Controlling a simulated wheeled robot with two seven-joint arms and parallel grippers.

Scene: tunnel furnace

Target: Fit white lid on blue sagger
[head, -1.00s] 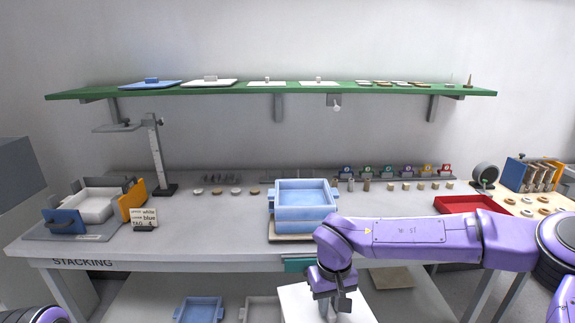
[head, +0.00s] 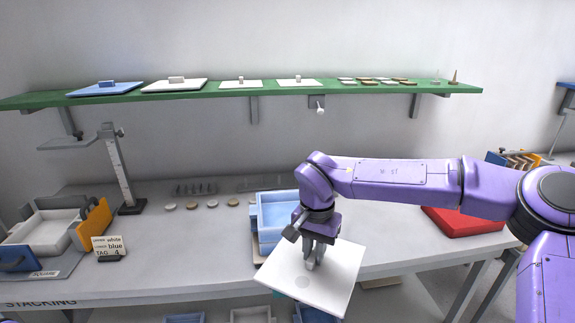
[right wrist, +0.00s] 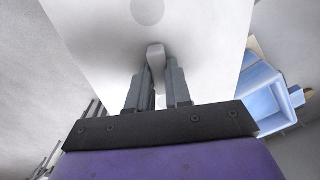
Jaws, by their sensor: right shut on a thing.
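My right gripper (head: 310,256) is shut on the knob of a white lid (head: 336,284) and holds it in the air in front of the table edge. In the right wrist view the two fingers (right wrist: 157,85) grip the light knob of the white lid (right wrist: 90,25). The blue sagger (head: 270,228) stands on the table, behind and to the left of the lid, apart from it. My arm and the lid hide its right side. It also shows at the right in the right wrist view (right wrist: 268,98), open at the top. My left gripper is not in view.
A green shelf (head: 220,91) with more lids runs above the table. A height gauge (head: 118,170), a white tray (head: 45,232) with blue and orange blocks, and a small sign (head: 108,247) stand at left. A red tray (head: 460,220) lies at right.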

